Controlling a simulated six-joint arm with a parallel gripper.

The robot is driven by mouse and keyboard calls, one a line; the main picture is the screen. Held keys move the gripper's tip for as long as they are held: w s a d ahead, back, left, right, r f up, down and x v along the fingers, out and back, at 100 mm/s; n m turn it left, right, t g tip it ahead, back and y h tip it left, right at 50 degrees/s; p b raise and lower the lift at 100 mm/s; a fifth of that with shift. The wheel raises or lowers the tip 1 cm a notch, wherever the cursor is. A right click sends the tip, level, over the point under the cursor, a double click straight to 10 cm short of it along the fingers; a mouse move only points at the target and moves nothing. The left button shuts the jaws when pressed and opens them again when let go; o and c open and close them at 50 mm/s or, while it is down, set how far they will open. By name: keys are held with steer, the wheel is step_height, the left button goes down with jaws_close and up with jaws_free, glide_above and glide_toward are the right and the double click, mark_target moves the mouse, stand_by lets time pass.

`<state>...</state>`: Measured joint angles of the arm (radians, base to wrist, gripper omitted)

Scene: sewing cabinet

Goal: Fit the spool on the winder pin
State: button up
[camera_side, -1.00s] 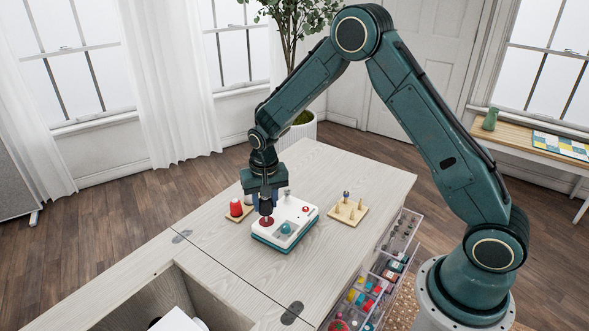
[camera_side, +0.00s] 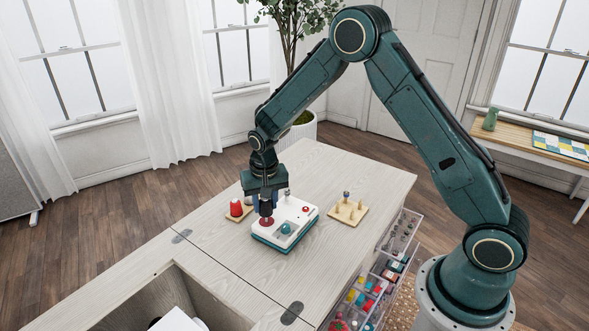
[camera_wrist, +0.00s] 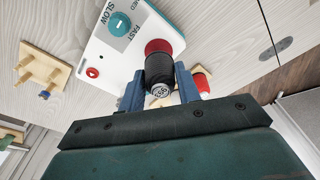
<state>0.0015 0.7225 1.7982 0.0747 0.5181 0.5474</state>
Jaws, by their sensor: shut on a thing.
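A dark spool (camera_wrist: 160,72) with a numbered label on its end is between the two blue fingers of my gripper (camera_wrist: 160,92) in the wrist view. My gripper (camera_side: 267,204) is shut on it above the left end of the white and teal winder (camera_side: 297,215). The red disc (camera_wrist: 158,47) of the winder lies just beyond the spool's far end. It also shows under the spool in the side view (camera_side: 266,221). The winder pin is hidden, and I cannot tell whether the spool is around it or above it.
A red spool (camera_side: 236,208) stands on a small wooden base left of the winder. A wooden peg board (camera_side: 348,212) with several pegs lies to the right. The winder has a teal knob (camera_wrist: 119,23) and a red button (camera_wrist: 92,72). The tabletop (camera_side: 330,165) behind is clear.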

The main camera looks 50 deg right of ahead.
steer(key=shift+f, duration=1.45)
stand_by(2.6)
steer(key=o, duration=1)
steer(key=shift+r, duration=0.1)
steer(key=r, duration=0.8)
steer(key=s+r, duration=0.1)
steer(key=r, duration=0.3)
steer(key=shift+s+a, duration=0.1)
steer(key=shift+a, duration=0.3)
steer(key=shift+s+r, duration=0.15)
steer(key=shift+r, duration=0.65)
